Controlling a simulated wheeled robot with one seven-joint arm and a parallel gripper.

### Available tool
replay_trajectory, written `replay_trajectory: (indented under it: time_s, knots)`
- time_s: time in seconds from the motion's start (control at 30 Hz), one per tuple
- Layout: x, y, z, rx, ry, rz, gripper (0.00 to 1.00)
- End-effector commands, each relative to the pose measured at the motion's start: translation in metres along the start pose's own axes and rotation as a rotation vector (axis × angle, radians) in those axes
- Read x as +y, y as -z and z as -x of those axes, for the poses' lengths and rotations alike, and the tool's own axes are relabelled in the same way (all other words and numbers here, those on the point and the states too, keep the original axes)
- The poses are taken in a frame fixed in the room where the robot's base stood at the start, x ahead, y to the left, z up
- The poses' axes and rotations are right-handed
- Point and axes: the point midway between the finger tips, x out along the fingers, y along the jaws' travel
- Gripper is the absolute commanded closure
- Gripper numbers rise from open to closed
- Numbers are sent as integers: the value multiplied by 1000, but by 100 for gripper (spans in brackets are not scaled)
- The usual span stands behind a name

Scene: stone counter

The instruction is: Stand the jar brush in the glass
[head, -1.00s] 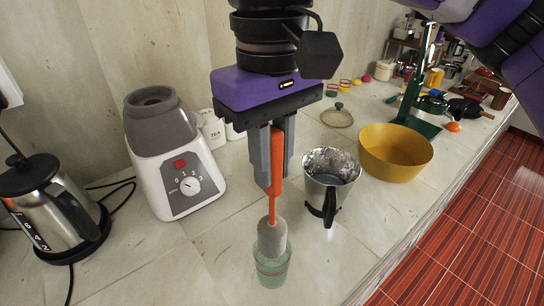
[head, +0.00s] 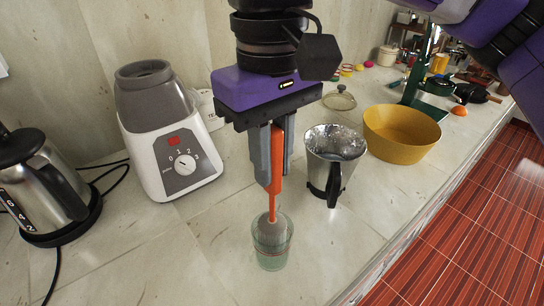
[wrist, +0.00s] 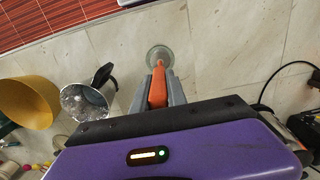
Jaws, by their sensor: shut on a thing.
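The jar brush (head: 276,160) has an orange handle and a grey head. My gripper (head: 271,185) is shut on its handle and holds it upright. The brush head (head: 270,231) is inside the clear greenish glass (head: 273,262), below its rim. Whether the head touches the bottom of the glass I cannot tell. In the wrist view my gripper (wrist: 158,100) holds the orange handle (wrist: 158,86), and the glass (wrist: 160,53) lies just beyond the fingertips.
A steel jug (head: 333,165) with a black handle stands close to the right of the glass. A yellow bowl (head: 400,135) is behind it. A white blender base (head: 170,150) and a kettle (head: 45,190) stand at left. The counter left of the glass is clear.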

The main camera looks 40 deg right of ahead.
Motion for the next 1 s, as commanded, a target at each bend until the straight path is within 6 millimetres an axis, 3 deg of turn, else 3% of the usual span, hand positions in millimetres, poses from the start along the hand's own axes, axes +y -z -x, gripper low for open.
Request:
replay_trajectory:
  time_s: [0.17,0.2,0.3,0.33,0.67,1.0]
  knots:
    - [0,0,0,0,0,0,100]
    - [0,0,0,0,0,0,78]
    - [0,0,0,0,0,0,59]
    - [0,0,0,0,0,0,57]
    - [0,0,3,1,0,-1,57]
    - [0,1,52,2,0,-2,57]
